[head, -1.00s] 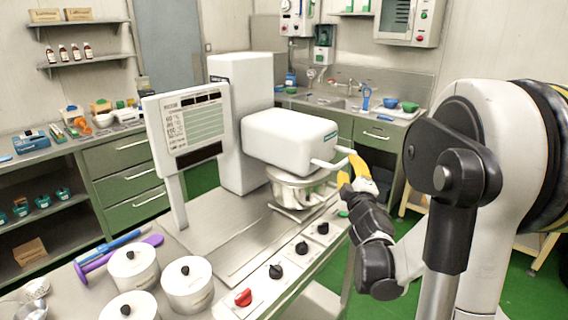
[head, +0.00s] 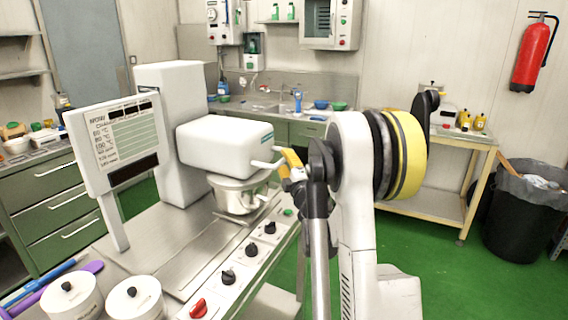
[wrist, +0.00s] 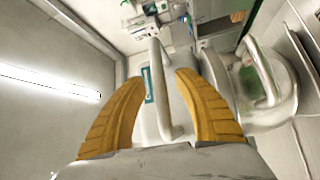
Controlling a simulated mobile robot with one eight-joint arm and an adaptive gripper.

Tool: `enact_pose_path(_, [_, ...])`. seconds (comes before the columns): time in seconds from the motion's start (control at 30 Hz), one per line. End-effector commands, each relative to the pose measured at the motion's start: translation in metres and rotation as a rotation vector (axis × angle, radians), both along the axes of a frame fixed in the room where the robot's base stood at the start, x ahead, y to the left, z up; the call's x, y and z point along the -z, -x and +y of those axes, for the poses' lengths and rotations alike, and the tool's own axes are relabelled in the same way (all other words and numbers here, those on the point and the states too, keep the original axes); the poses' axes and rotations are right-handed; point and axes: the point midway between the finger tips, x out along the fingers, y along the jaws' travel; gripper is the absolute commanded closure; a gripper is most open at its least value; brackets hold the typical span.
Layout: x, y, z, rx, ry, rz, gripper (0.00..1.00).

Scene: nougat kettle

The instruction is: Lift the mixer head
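The white mixer head (head: 226,142) is down, roughly level, over the steel bowl (head: 238,196). A pale bar handle (head: 264,164) sticks out from its front. My gripper (head: 291,160) is at the outer end of this handle, partly hidden by my own arm in the head view. In the wrist view, its two yellow fingers (wrist: 160,100) are spread apart, with the handle (wrist: 162,92) running between them. Gaps show on both sides of the bar. The mixer head (wrist: 180,88) lies behind the handle, and the bowl (wrist: 272,112) is to the right.
A display panel (head: 112,140) stands left of the mixer. Knobs (head: 228,277) line the counter's front edge. Lidded white pots (head: 135,299) stand at the front left. A side table (head: 432,206) and black bin (head: 527,222) are at the right, with open green floor before them.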

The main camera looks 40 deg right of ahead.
Motion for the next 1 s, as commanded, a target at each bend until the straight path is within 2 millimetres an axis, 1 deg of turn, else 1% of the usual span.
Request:
enact_pose_path(0.1, [-0.001,-0.005,-0.002,0.0,0.0,0.0,0.62])
enact_pose_path(0.33, [-0.001,-0.005,-0.002,0.001,0.0,0.0,0.62])
enact_pose_path(0.37, [-0.001,-0.005,-0.002,0.001,0.0,0.0,0.67])
enact_pose_path(0.4, [-0.001,-0.005,-0.002,0.001,0.0,0.0,0.79])
enact_pose_path(0.47, [-0.001,-0.005,-0.002,0.001,0.0,0.0,0.97])
enact_pose_path(0.5, [-0.001,-0.005,-0.002,0.001,0.0,0.0,1.0])
enact_pose_path(0.83, [-0.004,-0.005,-0.002,0.0,0.0,0.0,1.0])
enact_pose_path(0.93, [-0.014,-0.005,-0.002,0.0,0.0,0.0,1.0])
enact_pose_path(1.0, [-0.026,-0.005,-0.002,-0.001,0.0,0.0,1.0])
